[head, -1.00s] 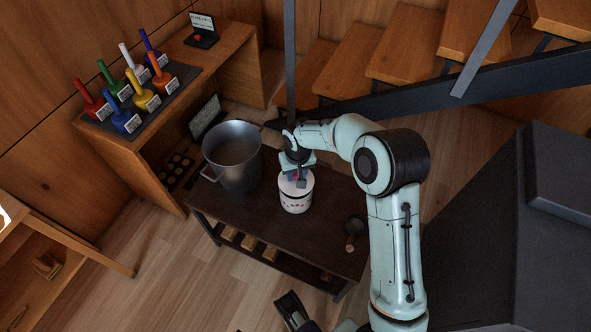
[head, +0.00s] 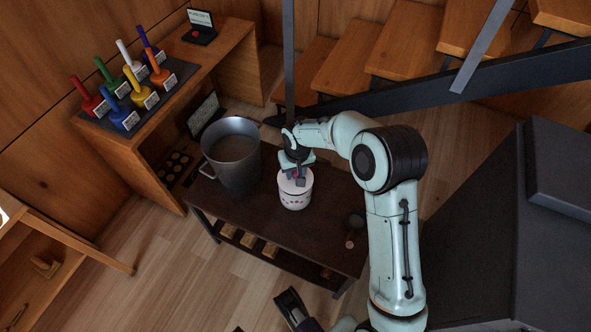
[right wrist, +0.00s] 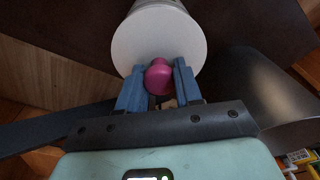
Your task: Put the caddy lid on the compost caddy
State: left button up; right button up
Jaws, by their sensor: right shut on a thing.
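The compost caddy (head: 294,200) is a white pot with a reddish pattern, upright on the dark table. The caddy lid (right wrist: 136,44) is a white disc with a pink knob (right wrist: 158,78), seen from above in the right wrist view. My right gripper (head: 298,178) is shut on the knob, one blue finger on each side. The lid is at the caddy's top and hides its opening; I cannot tell whether it rests fully on the rim. A dark part at the bottom edge of the head view looks like my left gripper (head: 289,306); its jaws are unclear.
A large metal bucket (head: 233,155) stands close left of the caddy. The dark table (head: 270,219) is bare in front of the caddy. A metal post (head: 288,60) and stairs stand behind.

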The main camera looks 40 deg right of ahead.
pick_arm(q)
jog(key=shift+f+b, duration=0.5)
pick_arm(e)
jog(key=shift+f, duration=0.75)
jog(key=o, duration=1.1)
pick_arm(q)
jog(key=shift+f, duration=0.1)
jog(key=shift+w+a, duration=0.1)
jog(key=shift+g, duration=0.6)
jog(key=s+r+p, duration=0.1)
jog(key=s+d+r+p, duration=0.1)
jog(key=s+r+p, duration=0.1)
jog(key=shift+s+d+r, duration=0.1)
jog(key=shift+d+r, duration=0.2)
jog(key=shift+r, duration=0.05)
pick_arm(e)
jog(key=r, duration=0.4)
jog(key=s+r, duration=0.1)
jog(key=r, duration=0.8)
jog(key=shift+s+a+r, duration=0.2)
jog(key=shift+s+a, duration=0.1)
